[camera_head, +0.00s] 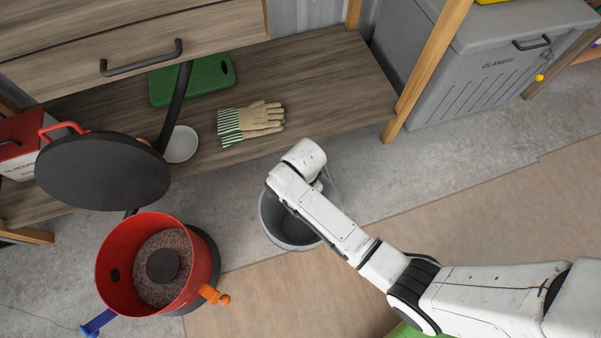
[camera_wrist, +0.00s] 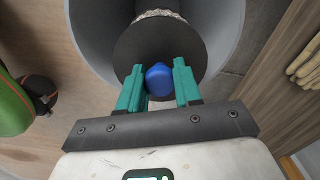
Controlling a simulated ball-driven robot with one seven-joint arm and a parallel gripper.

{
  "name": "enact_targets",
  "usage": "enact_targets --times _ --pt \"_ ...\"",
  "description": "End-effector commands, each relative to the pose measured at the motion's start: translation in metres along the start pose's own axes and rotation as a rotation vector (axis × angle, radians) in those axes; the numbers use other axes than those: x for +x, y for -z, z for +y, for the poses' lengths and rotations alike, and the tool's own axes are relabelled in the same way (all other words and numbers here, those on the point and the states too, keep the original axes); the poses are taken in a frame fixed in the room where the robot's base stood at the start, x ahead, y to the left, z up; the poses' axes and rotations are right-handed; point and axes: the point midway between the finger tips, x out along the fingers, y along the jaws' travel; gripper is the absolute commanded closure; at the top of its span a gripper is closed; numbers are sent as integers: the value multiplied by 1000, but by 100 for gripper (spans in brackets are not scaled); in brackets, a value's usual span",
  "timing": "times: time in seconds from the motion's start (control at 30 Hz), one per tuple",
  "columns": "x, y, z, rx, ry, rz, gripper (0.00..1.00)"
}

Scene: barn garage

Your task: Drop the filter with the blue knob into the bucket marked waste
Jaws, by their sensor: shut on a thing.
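In the wrist view my gripper (camera_wrist: 158,82), with teal fingers, is shut on the blue knob (camera_wrist: 158,79) of the filter. The filter (camera_wrist: 133,48) shows as a dark round disc with a pale, rough edge at its far side. It is held over the mouth of a grey bucket (camera_wrist: 90,30); how deep it sits cannot be told. In the head view the bucket (camera_head: 268,217) stands on the floor under my arm's end. My arm hides part of it, along with the gripper and filter. No waste marking is readable.
A red drum (camera_head: 118,258) with an orange and a blue handle stands left of the bucket, its black lid (camera_head: 100,170) raised. A wooden shelf (camera_head: 325,90) behind holds gloves (camera_head: 250,121), a white bowl (camera_head: 181,144) and a green board (camera_head: 195,82). Floor to the right is clear.

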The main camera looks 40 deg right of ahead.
Motion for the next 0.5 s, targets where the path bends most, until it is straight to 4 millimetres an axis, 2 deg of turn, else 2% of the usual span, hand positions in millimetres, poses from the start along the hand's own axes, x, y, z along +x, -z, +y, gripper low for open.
enact_targets --times 0.03,0.1,0.43,0.47,0.5 --pt "10 0 0 0 1 0 100" --pt "13 0 0 0 1 0 100" --pt "14 0 0 -1 0 0 100" --pt "13 0 0 -1 0 0 65" --pt "14 0 0 -1 0 0 62"
